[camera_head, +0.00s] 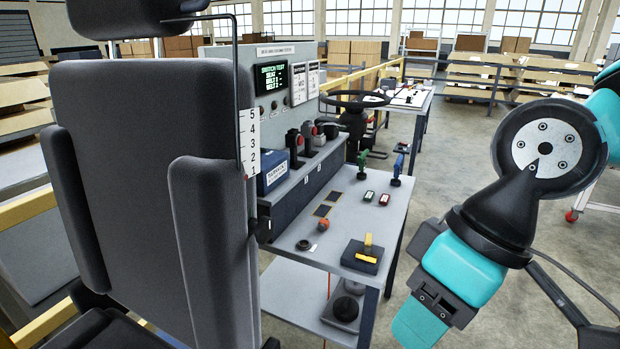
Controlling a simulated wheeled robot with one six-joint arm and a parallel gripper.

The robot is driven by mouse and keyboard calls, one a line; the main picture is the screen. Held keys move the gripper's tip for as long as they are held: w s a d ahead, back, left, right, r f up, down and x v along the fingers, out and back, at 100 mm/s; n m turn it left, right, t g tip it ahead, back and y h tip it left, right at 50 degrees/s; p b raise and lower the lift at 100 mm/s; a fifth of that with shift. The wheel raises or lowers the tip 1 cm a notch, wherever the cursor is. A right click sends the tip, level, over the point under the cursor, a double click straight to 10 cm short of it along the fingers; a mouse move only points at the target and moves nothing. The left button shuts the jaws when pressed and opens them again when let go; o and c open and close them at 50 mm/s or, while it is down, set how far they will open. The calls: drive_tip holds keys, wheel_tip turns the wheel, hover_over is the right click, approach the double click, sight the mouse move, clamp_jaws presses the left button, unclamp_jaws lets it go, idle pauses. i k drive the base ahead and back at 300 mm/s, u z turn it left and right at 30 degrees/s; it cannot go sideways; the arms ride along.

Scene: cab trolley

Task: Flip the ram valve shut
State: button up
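A dark block with a yellow lever (367,247) sits at the near right corner of the grey trolley top (345,215). It looks most like the ram valve, though I can read no label on it. The lever appears to stand up from the block, with a flat yellow part at its foot. My gripper (420,326) hangs at the lower right, to the right of the trolley and apart from the valve. Its teal end points down and left. I see it from the side and cannot make out a gap between fingers.
A large dark seat (145,170) fills the left and hides part of the trolley. A green-handled tool (363,161) and a blue-handled one (397,166) stand farther back. A small orange knob (323,225) and a black ring (304,245) lie left of the valve.

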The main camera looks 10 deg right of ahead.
sight(367, 251)
drive_tip(key=k, duration=0.6)
drive_tip(key=z, duration=0.6)
drive_tip(key=i, duration=1.25)
drive_tip(key=u, duration=0.7)
